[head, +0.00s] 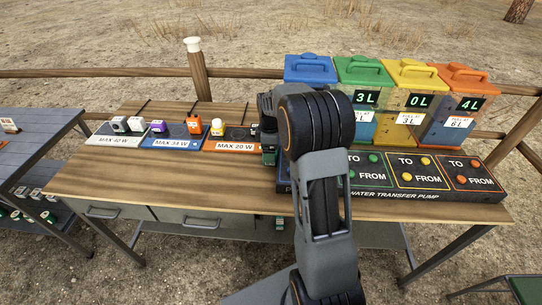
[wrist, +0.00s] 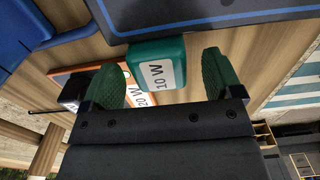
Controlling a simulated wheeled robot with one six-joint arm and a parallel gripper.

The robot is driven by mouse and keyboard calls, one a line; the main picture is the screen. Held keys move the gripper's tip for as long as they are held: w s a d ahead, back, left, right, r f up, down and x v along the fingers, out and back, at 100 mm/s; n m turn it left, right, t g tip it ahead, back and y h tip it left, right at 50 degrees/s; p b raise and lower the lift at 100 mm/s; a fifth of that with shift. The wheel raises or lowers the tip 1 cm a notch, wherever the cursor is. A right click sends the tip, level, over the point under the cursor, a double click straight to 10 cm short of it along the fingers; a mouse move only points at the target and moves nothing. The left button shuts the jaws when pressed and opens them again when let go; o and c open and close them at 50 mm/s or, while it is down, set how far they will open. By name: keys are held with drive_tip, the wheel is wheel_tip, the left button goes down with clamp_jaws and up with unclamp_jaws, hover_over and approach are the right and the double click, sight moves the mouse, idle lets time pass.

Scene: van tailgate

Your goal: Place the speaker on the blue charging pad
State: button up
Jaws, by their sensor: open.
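The blue charging pad (head: 175,144), marked MAX 34 W, lies on the wooden table between a white pad and an orange pad. A purple-and-white device (head: 158,128) and an orange device (head: 194,125) stand on it. A green box (wrist: 145,50) labelled 10 W is between my gripper's fingers in the wrist view. I cannot tell for certain which device is the speaker. My gripper (wrist: 161,78) is open, with green fingers on either side of the box and a visible gap. In the head view my arm partly hides this area.
The white pad (head: 118,139) holds pale devices, and the orange pad (head: 228,146), marked MAX 20 W, holds a yellow-and-white device (head: 217,127). The water pump panel (head: 420,190) and coloured containers (head: 410,75) stand at right. The table's front strip is clear left of my arm.

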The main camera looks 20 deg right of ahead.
drive_tip(key=shift+f, duration=1.55)
drive_tip(key=shift+c, duration=0.5)
drive_tip(key=c, duration=1.1)
drive_tip(key=shift+r, duration=0.1)
